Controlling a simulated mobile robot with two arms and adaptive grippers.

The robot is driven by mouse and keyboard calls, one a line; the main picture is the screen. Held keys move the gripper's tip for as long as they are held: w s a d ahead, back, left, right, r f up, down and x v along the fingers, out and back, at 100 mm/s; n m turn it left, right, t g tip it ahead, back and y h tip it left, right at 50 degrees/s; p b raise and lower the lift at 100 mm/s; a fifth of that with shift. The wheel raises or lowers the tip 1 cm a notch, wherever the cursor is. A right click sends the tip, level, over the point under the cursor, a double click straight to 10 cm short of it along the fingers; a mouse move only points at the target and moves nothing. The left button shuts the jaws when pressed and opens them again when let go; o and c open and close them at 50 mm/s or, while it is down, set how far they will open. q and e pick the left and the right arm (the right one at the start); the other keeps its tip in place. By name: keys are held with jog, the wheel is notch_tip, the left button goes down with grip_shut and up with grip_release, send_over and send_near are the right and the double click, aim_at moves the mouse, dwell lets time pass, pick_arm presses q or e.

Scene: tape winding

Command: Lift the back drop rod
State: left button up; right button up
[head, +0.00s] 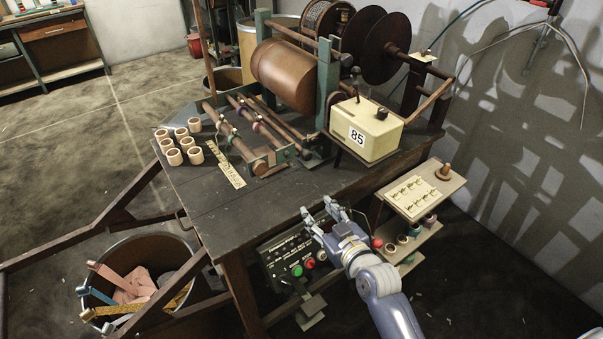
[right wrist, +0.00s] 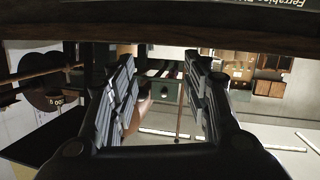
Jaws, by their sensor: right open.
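The winding machine stands on a dark table, with a large brown roller (head: 284,75) between green posts. Several slim rods (head: 262,122) lie side by side below the roller, sloping toward the table's front. I cannot tell for certain which is the back drop rod; the rearmost visible one (head: 283,119) is nearest the roller. My right gripper (head: 320,211) is open and empty at the table's front edge, near the control panel and well apart from the rods. In the right wrist view its two fingers (right wrist: 160,80) are spread with nothing held between them. My left gripper is not in view.
A cream counter box marked 85 (head: 367,129) stands right of the rods. Several pale rings (head: 173,156) sit on the left of the table (head: 258,206). A control panel (head: 285,258) with buttons hangs below the front edge. A small shelf (head: 425,192) stands at right.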

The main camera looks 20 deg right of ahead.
aim_at(309, 158)
jog(key=w+d+r+t, duration=0.2)
jog(key=w+r+t, duration=0.15)
jog(key=r, duration=0.25)
jog(key=shift+m+g+h, duration=0.3)
jog(key=shift+g+h, duration=0.05)
jog(key=shift+h, duration=0.05)
jog(key=w, duration=0.6)
jog(key=w+a, duration=0.1)
jog(key=w, duration=0.3)
jog(key=shift+r, duration=0.1)
jog(key=shift+r, duration=0.1)
grip_shut()
